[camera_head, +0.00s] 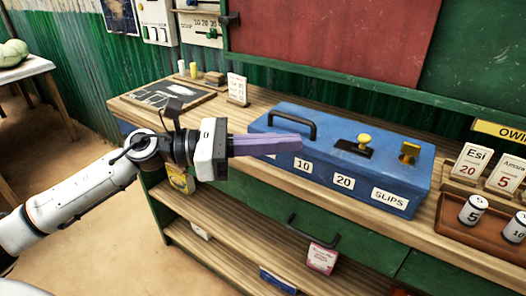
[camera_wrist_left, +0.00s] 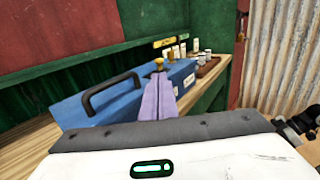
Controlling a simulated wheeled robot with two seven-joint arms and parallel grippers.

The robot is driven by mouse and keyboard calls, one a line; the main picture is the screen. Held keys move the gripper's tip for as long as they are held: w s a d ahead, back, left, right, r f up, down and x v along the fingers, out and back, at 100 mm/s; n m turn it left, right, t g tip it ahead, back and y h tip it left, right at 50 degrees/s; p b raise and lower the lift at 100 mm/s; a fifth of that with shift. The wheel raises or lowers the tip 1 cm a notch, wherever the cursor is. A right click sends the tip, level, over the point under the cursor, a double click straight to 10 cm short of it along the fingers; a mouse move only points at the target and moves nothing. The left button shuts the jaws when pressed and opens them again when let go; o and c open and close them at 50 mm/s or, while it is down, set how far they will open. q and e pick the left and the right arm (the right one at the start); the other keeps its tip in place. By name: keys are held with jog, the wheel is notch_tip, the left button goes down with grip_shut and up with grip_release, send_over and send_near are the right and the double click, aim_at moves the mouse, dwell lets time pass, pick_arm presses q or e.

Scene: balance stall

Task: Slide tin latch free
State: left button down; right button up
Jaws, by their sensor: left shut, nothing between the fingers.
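The blue tin (camera_head: 400,172) stands on the wooden counter, lid down, with a black carry handle (camera_head: 293,122) on top. In the left wrist view, the fingers (camera_wrist_left: 158,98) overlap the tin (camera_wrist_left: 105,98) just below the yellow knob (camera_wrist_left: 159,64); contact cannot be told.
A brown tray (camera_head: 478,240) with white cans stands right of the tin, beside name cards (camera_head: 470,163). A slate board (camera_head: 160,95) and a small card (camera_head: 237,89) are at the counter's left end. A dark drawer handle (camera_head: 311,231) juts out below the counter.

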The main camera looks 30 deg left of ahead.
pick_arm(q)
jog(key=shift+v, duration=1.7)
